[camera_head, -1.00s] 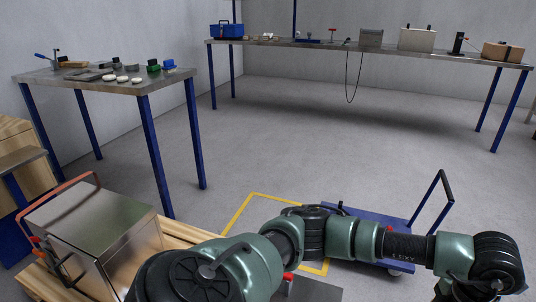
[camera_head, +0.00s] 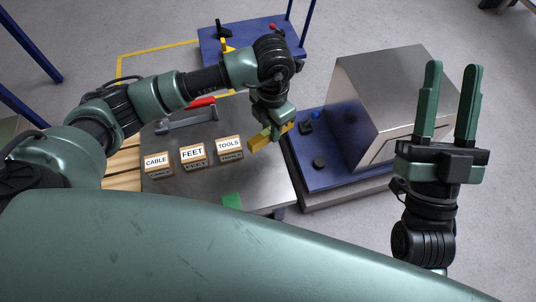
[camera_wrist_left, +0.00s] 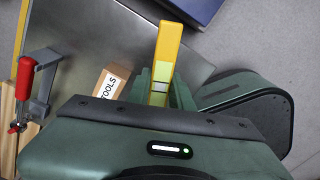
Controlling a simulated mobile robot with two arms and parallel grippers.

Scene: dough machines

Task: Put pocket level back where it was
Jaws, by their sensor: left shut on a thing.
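The yellow pocket level (camera_head: 259,141) is in my left gripper (camera_head: 272,130), above the right part of the steel table (camera_head: 255,181). In the left wrist view the level (camera_wrist_left: 168,45) stands out lengthwise from between the green fingers (camera_wrist_left: 160,85), with a pale section near them. I cannot tell whether the level touches the table. My right gripper (camera_head: 447,105) is open and empty at the right, fingers pointing up in the picture.
Small boxes labelled CABLE (camera_head: 158,162), FEET (camera_head: 193,153) and TOOLS (camera_head: 229,145) stand on the table. A red-handled clamp (camera_head: 187,119) lies behind them, and a green piece (camera_head: 232,201) in front. A blue base with a steel housing (camera_head: 390,95) stands right.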

